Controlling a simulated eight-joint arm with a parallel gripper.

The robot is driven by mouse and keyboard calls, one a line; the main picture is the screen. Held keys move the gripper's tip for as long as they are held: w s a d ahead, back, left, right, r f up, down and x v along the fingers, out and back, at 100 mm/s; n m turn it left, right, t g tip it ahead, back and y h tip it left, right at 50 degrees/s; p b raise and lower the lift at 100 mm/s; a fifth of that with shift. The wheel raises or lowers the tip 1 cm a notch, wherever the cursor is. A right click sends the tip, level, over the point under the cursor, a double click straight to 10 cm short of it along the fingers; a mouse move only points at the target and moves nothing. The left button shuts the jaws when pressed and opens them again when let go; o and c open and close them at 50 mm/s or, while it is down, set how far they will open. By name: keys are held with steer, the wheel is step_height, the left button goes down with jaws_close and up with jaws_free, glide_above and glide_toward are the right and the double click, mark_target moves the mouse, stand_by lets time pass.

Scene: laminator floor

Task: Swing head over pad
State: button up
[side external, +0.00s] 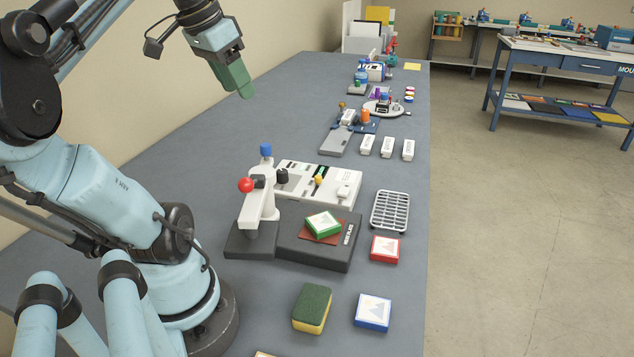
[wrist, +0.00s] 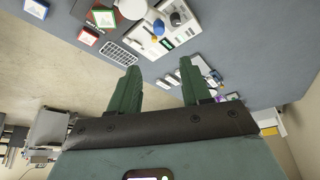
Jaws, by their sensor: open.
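The white swing head (side external: 260,205) stands on a dark base at the left of the pad, with a red ball knob (side external: 246,185) on it and a blue knob (side external: 266,150) behind. The head is beside the pad, not over it. The dark red pad (side external: 309,238) lies on the base's right part, with a green-framed tile (side external: 323,224) on it. The blue knob also shows in the wrist view (wrist: 158,27). My gripper (side external: 244,92) is high above the bench, behind the head and apart from it. In the wrist view its fingers (wrist: 160,67) are apart and empty.
A white control panel (side external: 318,180) adjoins the base. A wire rack (side external: 390,211), a red-framed tile (side external: 385,249), a blue-framed tile (side external: 373,311) and a green-yellow sponge (side external: 312,308) lie nearby. White blocks (side external: 387,147) and other stations stand farther back. The wall borders the bench's left.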

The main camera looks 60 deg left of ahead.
mark_target(265, 145)
steer(key=x, duration=1.4)
steer(key=shift+s+d+f, duration=0.1)
steer(key=shift+s+f, duration=0.05)
steer(key=shift+s, duration=0.1)
jaws_close()
